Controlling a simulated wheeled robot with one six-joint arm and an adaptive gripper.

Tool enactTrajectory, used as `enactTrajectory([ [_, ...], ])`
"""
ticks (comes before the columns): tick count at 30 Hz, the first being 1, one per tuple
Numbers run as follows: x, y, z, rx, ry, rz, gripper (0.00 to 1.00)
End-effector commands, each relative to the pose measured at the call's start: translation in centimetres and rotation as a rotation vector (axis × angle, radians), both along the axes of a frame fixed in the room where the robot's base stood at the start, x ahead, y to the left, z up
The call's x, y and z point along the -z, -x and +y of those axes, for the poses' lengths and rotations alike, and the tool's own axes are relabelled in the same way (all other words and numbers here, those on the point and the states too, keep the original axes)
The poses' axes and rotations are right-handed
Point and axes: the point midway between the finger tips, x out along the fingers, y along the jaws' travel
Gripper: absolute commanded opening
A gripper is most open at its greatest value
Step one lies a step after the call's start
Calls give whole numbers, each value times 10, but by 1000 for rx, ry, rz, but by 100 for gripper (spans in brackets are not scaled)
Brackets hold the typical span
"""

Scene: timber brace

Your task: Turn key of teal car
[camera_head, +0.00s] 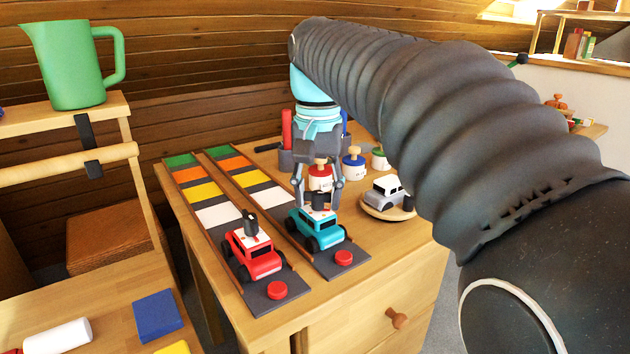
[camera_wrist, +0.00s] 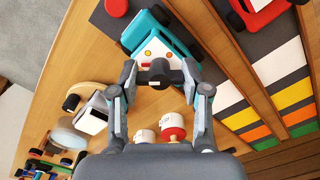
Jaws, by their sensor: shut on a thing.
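The teal car (camera_head: 314,230) stands on the right-hand track, near its front end, on the wooden table. It also shows in the wrist view (camera_wrist: 146,26), at the top. A dark key (camera_head: 318,200) stands up from the car; in the wrist view the key (camera_wrist: 158,74) lies between my fingertips. My gripper (camera_head: 319,205) comes down from above, its fingers shut on the key from both sides. It shows in the wrist view too (camera_wrist: 159,84). The fingers hide the sides of the key.
A red car (camera_head: 252,256) with its own black key stands on the left-hand track. Red buttons (camera_head: 277,290) sit at the track ends. Paint jars (camera_head: 354,166) stand close behind my gripper.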

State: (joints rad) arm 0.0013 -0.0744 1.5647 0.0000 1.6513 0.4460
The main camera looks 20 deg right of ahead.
Motion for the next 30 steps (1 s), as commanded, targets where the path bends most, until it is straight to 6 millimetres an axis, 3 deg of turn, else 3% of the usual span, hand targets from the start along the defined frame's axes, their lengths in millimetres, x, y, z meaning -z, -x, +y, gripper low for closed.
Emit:
enactTrajectory([
  [30,1,0,0,931,0,1,12],
])
